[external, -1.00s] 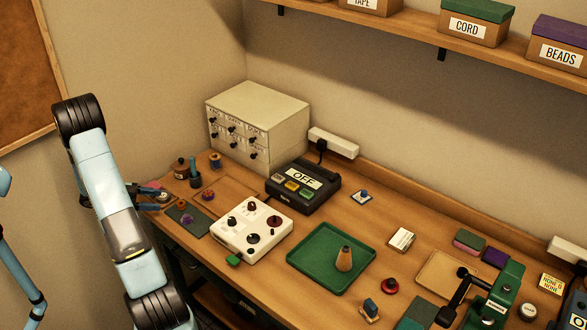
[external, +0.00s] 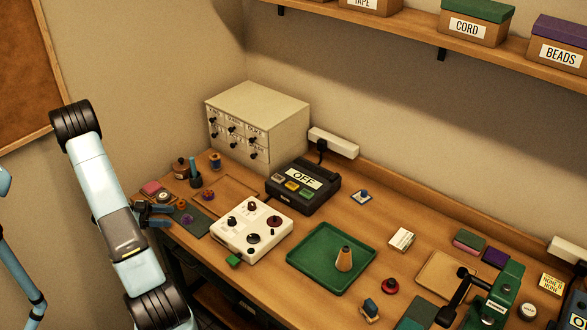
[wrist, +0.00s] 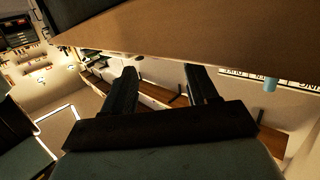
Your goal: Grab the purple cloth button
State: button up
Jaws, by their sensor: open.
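A small round purple piece, which looks like the purple cloth button (external: 187,219), lies on a dark green mat (external: 198,226) at the left end of the table. My gripper (external: 168,215) is just left of it, by the table's left edge, with its dark fingers pointing right toward the mat. The fingers look close to the button, but I cannot tell whether they touch it. In the wrist view my gripper (wrist: 161,76) has its two fingers wide apart with nothing between them. The button cannot be made out in that view.
A pink block (external: 150,188) and a small round tin (external: 163,197) lie behind my gripper. A white box with knobs (external: 250,228) stands right of the mat. A green tray (external: 305,265) with a cone is further right. A drawer cabinet (external: 257,115) stands at the back.

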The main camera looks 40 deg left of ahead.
aim_at(179, 218)
jog(key=shift+x, duration=2.65)
jog(key=shift+r, duration=0.15)
grip_shut()
jog(key=shift+r, duration=0.1)
